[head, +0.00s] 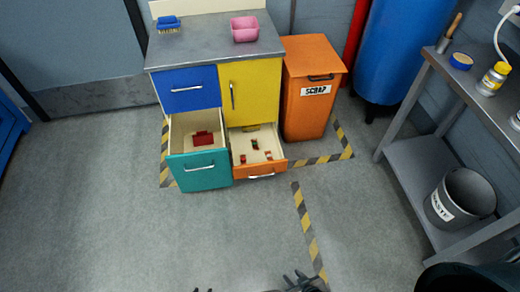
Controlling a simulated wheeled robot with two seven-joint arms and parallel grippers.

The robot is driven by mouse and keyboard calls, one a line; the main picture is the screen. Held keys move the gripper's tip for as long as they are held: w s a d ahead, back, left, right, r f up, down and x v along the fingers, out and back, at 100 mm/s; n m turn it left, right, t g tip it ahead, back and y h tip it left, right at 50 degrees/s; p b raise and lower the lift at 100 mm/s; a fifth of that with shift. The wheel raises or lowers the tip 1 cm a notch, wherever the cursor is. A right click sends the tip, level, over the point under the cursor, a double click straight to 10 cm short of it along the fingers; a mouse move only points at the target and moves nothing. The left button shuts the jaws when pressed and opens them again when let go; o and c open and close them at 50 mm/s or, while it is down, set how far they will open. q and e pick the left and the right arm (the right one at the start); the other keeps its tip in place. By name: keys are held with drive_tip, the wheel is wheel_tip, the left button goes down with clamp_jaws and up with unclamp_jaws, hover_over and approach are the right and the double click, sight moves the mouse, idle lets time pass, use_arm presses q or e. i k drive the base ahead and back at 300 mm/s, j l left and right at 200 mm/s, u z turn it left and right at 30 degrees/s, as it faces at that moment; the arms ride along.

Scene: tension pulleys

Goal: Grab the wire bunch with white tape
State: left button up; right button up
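An open orange drawer (280,165) low in the cabinet holds several small items, among them a dark one (254,143) and a red one with a pale part (268,155). They are too small to tell which is a wire bunch with white tape. My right gripper (303,282) shows in part at the bottom edge, well in front of the drawer and apart from it. Whether its fingers are open or shut is unclear.
The teal drawer (200,170) is also open, with a red object (203,138) inside. An orange scrap bin (308,90) stands right of the cabinet. A shelf with a grey bucket (460,198) is at right. The floor ahead is clear.

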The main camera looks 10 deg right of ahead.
sight(269, 158)
drive_tip(key=i+l, duration=0.55)
drive_tip(key=l, duration=0.25)
drive_tip(key=i+l, duration=0.55)
drive_tip(key=l, duration=0.3)
drive_tip(key=i+l, duration=0.3)
drive_tip(key=l+u, duration=0.05)
drive_tip(key=l, duration=0.05)
